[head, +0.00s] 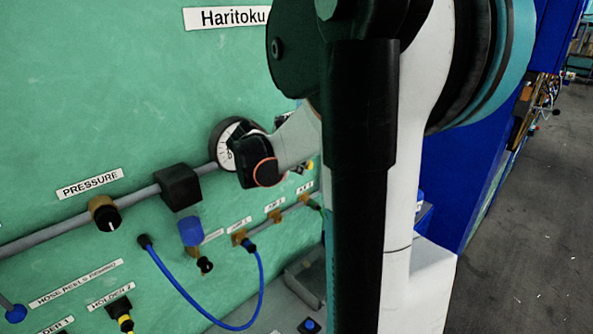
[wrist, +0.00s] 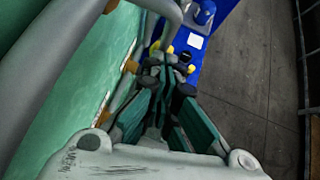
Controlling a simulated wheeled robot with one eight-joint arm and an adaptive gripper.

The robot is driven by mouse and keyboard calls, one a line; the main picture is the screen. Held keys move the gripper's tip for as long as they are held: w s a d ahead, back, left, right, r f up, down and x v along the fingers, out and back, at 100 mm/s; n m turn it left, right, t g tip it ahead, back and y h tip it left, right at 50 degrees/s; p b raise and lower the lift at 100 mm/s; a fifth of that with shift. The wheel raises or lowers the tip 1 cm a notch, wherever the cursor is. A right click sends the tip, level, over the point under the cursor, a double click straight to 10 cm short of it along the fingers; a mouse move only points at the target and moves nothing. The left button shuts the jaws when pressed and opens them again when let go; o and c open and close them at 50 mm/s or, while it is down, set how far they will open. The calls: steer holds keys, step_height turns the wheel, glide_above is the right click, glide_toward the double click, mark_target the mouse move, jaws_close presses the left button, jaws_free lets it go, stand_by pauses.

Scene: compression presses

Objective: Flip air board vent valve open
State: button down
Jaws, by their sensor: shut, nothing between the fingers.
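The green air board (head: 120,120) fills the left of the head view, with a grey pipe (head: 60,230) running across it. In the wrist view, my gripper (wrist: 165,62) is shut and empty, its fingers pointing away along the board. Small yellow parts (wrist: 191,69) and a dark knob (wrist: 185,57) lie close around the fingertips. I cannot tell whether any of these is the vent valve, or whether the fingers touch them. In the head view, a small yellow part (head: 310,165) shows beside my arm. My arm hides the board behind it, and the gripper does not show clearly there.
A pressure gauge (head: 229,144) sits behind my wrist. A black-and-brass pressure knob (head: 104,214), a black block (head: 180,187) and a looping blue hose (head: 190,300) stand out from the board. Blue equipment (wrist: 205,15) stands ahead; open floor (wrist: 245,90) lies right.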

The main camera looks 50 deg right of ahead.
steer(key=shift+d+f+b, duration=0.4)
steer(key=shift+d+b, duration=0.15)
steer(key=shift+b, duration=0.3)
steer(key=d+h+b, duration=0.1)
steer(key=h+b, duration=0.1)
steer(key=d+h+b, duration=0.1)
steer(key=h+b, duration=0.1)
steer(key=b, duration=0.1)
steer(key=d+h+b, duration=0.1)
steer(key=h+b, duration=0.1)
steer(key=shift+s+d+r+n+b, duration=0.15)
steer(key=shift+s+d+n+b, duration=0.1)
steer(key=shift+n+b, duration=0.15)
steer(key=h+b, duration=0.1)
steer(key=h, duration=0.1)
steer(key=d+h+b, duration=0.1)
steer(key=shift+r+h+b, duration=0.25)
steer(key=shift+h+b, duration=0.05)
steer(key=shift+b, duration=0.05)
steer(key=shift+s+d+r+n+h+b, duration=0.15)
steer(key=shift+d+r+n+h+b, duration=0.15)
steer(key=shift+d+r+h+b, duration=0.55)
steer(key=shift+d+r+y, duration=0.15)
steer(key=shift+r+y, duration=0.1)
steer(key=shift+r, duration=0.1)
